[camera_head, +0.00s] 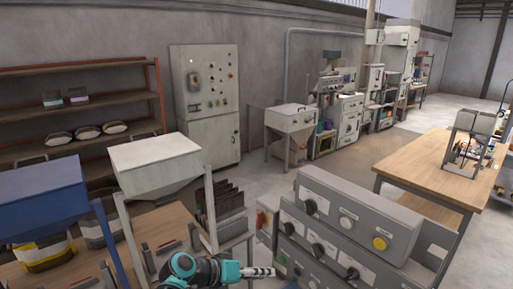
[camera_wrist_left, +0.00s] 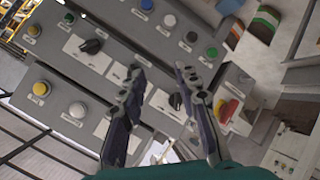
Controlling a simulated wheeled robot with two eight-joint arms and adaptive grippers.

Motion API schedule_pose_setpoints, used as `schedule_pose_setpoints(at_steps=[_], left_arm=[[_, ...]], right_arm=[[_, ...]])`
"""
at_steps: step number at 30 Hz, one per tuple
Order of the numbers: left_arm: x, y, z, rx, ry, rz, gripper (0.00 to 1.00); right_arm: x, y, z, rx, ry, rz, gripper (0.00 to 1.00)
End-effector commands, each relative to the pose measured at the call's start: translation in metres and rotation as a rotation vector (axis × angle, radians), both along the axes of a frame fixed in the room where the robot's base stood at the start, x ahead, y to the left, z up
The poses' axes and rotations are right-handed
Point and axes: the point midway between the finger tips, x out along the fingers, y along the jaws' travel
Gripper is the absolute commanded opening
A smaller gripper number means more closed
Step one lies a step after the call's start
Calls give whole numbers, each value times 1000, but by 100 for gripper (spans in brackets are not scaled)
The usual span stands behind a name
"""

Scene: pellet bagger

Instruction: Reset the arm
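My left arm with its teal wrist (camera_head: 190,265) comes in at the bottom of the head view. My left gripper (camera_head: 260,272) points right, in front of the grey control panel (camera_head: 345,213). In the left wrist view the two dark fingers of the left gripper (camera_wrist_left: 160,70) stand apart with nothing between them. Behind them is the grey panel face (camera_wrist_left: 105,80) with buttons and black knobs, seen at a tilt. I cannot tell how close the fingertips are to it. My right gripper is in neither view.
A white hopper (camera_head: 155,160) and a blue hopper (camera_head: 42,195) stand on frames at the left. A wooden table (camera_head: 425,165) stands at the right. A wall cabinet (camera_head: 208,95) and shelves (camera_head: 75,100) are at the back. Grey floor shows behind the panel.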

Motion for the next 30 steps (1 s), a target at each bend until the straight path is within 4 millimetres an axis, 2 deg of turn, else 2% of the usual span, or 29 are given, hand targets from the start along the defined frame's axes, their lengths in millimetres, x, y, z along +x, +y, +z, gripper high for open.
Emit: schedule_pose_setpoints(at_steps=[1,9,15,18,21,29,30], left_arm=[[-18,13,-16,65,12,31,32],[-103,98,-74,414,41,223,32],[-155,158,-111,624,18,349,32],[-170,177,-122,691,3,390,32],[-178,188,-127,729,-6,412,32],[-180,192,-127,745,-11,421,32],[-180,192,-127,745,-11,421,32]], right_arm=[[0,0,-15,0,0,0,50],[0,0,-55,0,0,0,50],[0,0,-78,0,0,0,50],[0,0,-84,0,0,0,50],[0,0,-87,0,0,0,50],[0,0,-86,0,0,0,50],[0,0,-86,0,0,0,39]])
